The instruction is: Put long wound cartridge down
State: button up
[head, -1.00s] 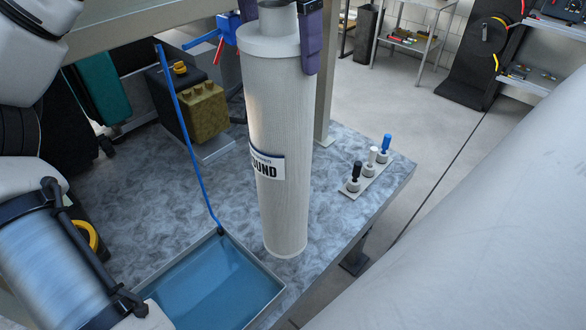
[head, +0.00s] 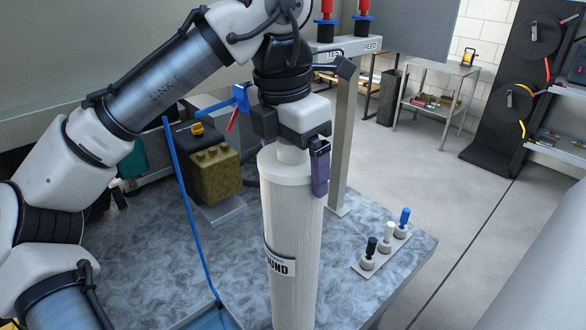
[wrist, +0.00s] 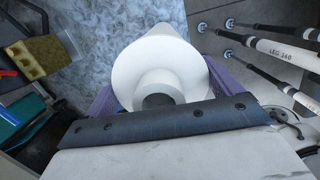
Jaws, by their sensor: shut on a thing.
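The long wound cartridge (head: 292,235) is a tall white cylinder with a narrower neck on top and a label ending in "UND". It stands upright over the mottled grey bench (head: 240,255). Its lower end is cut off by the head view's bottom edge, so I cannot tell whether it touches the bench. My gripper (head: 293,155) is shut on its neck from above, with a purple finger showing at the right. In the wrist view the cartridge's round top (wrist: 160,70) sits between the purple fingers.
A blue-floored tray (head: 215,318) lies left of the cartridge. A blue hose (head: 185,200) runs down to it. A pump with a brass-coloured block (head: 215,172) stands behind left. A small strip with black, white and blue knobs (head: 383,243) sits near the bench's right edge.

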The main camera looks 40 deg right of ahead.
jog(key=shift+f, duration=0.9)
jog(key=o, duration=1.7)
jog(key=r, duration=0.4)
jog(key=a+r, duration=0.1)
jog(key=r, duration=0.7)
jog(key=shift+a+r+p, duration=0.1)
jog(key=shift+a+p, duration=0.15)
jog(key=shift+p, duration=0.05)
